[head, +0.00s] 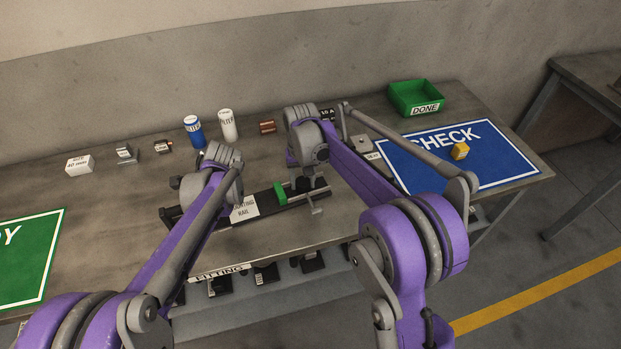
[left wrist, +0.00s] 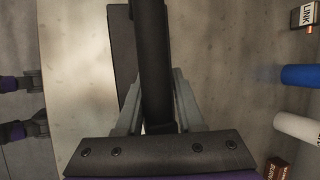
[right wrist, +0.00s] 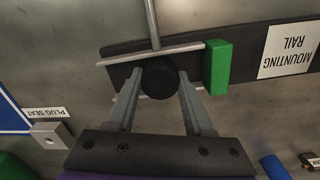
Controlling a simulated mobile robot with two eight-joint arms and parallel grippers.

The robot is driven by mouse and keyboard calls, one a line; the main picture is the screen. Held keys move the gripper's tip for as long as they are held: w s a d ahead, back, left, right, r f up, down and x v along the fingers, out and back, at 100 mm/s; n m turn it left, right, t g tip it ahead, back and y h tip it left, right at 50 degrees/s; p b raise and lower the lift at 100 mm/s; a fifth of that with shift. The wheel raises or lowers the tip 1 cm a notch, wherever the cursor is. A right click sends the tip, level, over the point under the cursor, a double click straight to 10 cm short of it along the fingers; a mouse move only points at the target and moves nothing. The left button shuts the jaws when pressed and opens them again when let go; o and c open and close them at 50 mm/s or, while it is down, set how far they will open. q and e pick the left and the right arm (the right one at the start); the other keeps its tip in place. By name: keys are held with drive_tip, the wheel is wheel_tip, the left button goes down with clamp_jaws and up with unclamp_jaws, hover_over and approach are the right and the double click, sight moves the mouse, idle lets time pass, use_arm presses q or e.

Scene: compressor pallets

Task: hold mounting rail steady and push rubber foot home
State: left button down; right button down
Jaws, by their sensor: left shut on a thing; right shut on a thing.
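The dark mounting rail (head: 270,200) lies along the middle of the bench, with a white label and a green block (head: 280,193) on it. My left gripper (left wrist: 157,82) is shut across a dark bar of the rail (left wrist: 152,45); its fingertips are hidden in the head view. My right gripper (right wrist: 160,76) is shut on the round black rubber foot (right wrist: 158,78), close beside the green block (right wrist: 217,67). The foot sits at the rail, by a grey metal strip (right wrist: 150,54) with a rod. I cannot tell how deep the foot sits.
A blue can (head: 194,130), a white can (head: 228,125) and small boxes stand along the back. A green DONE bin (head: 418,102) and a blue CHECK mat (head: 480,172) with a yellow block (head: 460,151) are right. A grey plug seat (right wrist: 51,127) sits near my right gripper.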

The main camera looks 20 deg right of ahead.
sight(303, 181)
drive_tip(key=shift+c, duration=1.4)
unclamp_jaws()
wheel_tip(303, 181, up, 12)
